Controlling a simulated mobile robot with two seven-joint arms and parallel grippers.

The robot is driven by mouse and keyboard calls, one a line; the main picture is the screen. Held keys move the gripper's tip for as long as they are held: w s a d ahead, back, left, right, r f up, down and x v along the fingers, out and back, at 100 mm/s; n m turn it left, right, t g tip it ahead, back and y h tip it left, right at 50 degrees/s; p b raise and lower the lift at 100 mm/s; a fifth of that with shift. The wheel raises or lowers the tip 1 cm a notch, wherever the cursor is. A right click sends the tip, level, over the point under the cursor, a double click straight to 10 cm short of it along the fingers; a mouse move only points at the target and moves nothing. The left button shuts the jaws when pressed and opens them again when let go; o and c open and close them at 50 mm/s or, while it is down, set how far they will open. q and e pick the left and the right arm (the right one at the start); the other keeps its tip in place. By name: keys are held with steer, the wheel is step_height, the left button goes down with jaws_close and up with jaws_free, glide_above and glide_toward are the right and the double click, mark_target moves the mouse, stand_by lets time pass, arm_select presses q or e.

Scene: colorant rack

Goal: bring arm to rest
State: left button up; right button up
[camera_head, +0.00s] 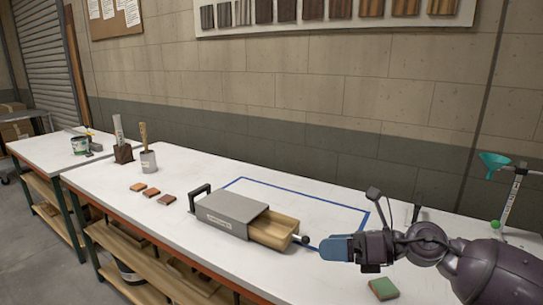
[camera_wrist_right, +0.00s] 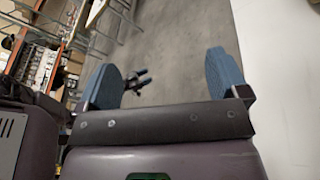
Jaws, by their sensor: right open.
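My right gripper (camera_head: 336,248) is at the right of the head view, over the white table (camera_head: 180,230), with a blue finger near the dark knob (camera_head: 304,240) of a wooden drawer (camera_head: 275,229). I cannot tell from this view whether they touch. In the right wrist view, the right gripper's two blue fingers (camera_wrist_right: 163,80) are wide apart with nothing held between them; grey floor shows beyond. The drawer sticks partly out of a grey box (camera_head: 228,209) with a black handle.
A green-topped block (camera_head: 383,288) lies below my right forearm. A stand with a green funnel (camera_head: 495,162) is at the far right. Several brown tiles (camera_head: 151,192) and a cup with a brush (camera_head: 148,160) are at the left. Blue tape (camera_head: 300,196) marks a mostly clear area behind the box.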

steer(key=d+f+m+t+h, duration=0.4)
steer(key=f+m+t, duration=0.25)
steer(key=m, duration=0.95)
steer(key=d+f+m+t+h, duration=0.5)
steer(key=m+t, duration=0.2)
steer(key=m, duration=0.9)
steer(key=s+d+f+m+g+h, duration=0.3)
steer(key=s+f+m, duration=0.2)
steer(key=s+f, duration=0.5)
steer(key=s+d+f+m+g+h, duration=0.3)
steer(key=s+f+m, duration=0.3)
steer(key=s+f, duration=0.5)
steer(key=s, duration=0.2)
steer(key=shift+s+d+f, duration=0.15)
steer(key=shift+s+f, duration=0.05)
steer(key=shift+s, duration=0.1)
